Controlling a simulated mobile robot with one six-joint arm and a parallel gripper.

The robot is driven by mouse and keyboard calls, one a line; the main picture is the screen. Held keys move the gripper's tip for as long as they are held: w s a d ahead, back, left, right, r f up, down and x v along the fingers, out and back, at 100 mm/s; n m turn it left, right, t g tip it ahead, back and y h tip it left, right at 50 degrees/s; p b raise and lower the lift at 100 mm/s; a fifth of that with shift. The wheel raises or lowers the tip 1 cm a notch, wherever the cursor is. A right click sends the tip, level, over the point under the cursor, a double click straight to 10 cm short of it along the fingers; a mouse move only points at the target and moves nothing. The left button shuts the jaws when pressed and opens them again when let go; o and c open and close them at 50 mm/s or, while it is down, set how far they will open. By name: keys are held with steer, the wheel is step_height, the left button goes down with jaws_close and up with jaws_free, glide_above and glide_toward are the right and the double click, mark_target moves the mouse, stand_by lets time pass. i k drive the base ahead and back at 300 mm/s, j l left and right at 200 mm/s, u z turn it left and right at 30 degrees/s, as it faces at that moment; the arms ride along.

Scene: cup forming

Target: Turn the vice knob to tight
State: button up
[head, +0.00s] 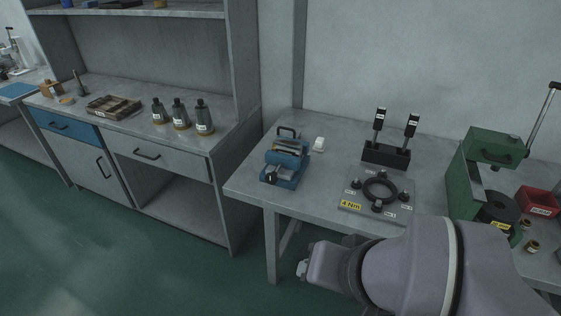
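A blue vice (293,180) stands on the grey worktable, near its left end. A black knob (271,178) sits at the vice's front left; its turn position is too small to read. Grey and brownish parts lie in the upper part of the vice, and a dark handle shape stands behind. My arm reaches in from the lower right. Its end, with a small pale tip that seems to be my gripper (303,269), is in front of the table edge, below and right of the vice. It is apart from the knob. The fingers cannot be made out.
A plate with a black ring and a "4 Nm" label (351,205) lies right of the vice. Behind it is a black stand (386,154) with two upright tools. A green press (478,165) and red bin (538,201) are farther right. A small white item (319,144) sits beside the vice.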

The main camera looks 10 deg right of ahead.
mark_target(271, 178)
steer(key=i+l+u, duration=0.8)
